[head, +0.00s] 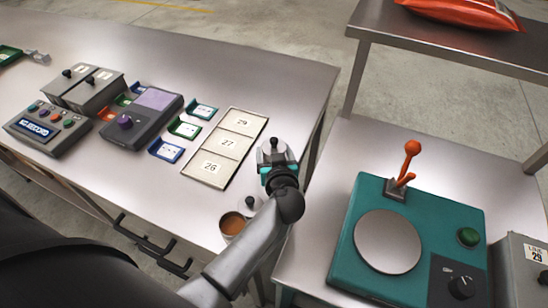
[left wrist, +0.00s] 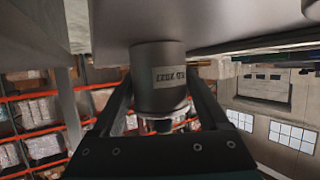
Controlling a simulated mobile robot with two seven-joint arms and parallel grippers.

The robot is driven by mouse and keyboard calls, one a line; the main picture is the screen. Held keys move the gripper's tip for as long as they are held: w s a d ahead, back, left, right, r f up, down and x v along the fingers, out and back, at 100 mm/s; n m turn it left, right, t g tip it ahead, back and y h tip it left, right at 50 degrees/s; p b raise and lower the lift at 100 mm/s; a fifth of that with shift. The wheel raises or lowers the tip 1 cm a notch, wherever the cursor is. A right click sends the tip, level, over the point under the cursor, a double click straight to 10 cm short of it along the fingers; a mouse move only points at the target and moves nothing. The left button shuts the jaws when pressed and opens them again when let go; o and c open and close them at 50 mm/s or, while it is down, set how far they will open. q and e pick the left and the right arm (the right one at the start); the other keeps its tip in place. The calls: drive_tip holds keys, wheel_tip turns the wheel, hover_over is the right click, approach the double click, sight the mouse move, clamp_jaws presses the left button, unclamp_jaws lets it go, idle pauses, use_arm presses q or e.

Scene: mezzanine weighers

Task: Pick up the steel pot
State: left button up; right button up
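The steel pot (head: 264,153) stands near the right end of the left steel table, its lid with a black knob. My left gripper (head: 277,170) is at the pot and hides its near side. In the left wrist view the pot (left wrist: 160,70) is a grey cylinder with a printed label, seen upside down against the table. The two dark fingers (left wrist: 160,95) lie on either side of it, very close to its wall. Whether they press on it I cannot tell. My right gripper is not in view.
A brown-filled cup (head: 232,224) and a small lidded vessel (head: 249,205) stand beside my left forearm. A numbered board (head: 224,148) lies left of the pot. A teal machine (head: 440,225) with an orange lever stands on the right table. An orange bag (head: 465,12) lies on the shelf.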

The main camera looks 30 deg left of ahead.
use_arm(q)
clamp_jaws()
idle(0.4)
drive_tip(key=shift+r, duration=0.15)
